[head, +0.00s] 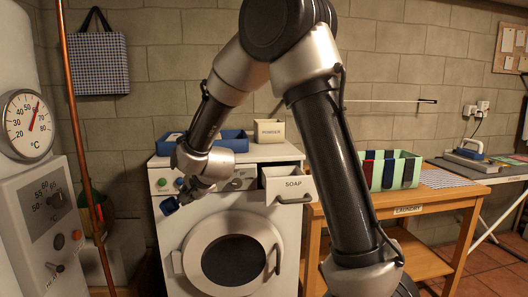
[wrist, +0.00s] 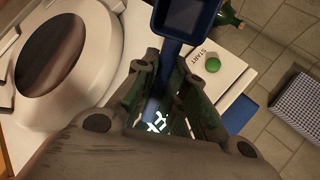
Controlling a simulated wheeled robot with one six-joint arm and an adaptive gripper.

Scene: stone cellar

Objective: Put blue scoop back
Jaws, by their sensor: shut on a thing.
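The blue scoop (wrist: 184,18) is held in my gripper (wrist: 160,78); its handle runs between the fingers and its square bowl points away from them. In the head view the dark blue bowl (head: 169,206) shows below my gripper (head: 184,196), in front of the washing machine's left front. The washing machine (head: 185,232) has its drawer marked SOAP (head: 292,185) pulled out, right of my gripper; its inside is mostly hidden. A blue tray (head: 236,142) lies on the machine top, partly behind my arm; its edge also shows in the wrist view (wrist: 241,113).
A cream box (head: 270,131) stands on the machine top. A green START button (wrist: 212,65) is near the scoop. A copper pipe (head: 78,130) stands at left.

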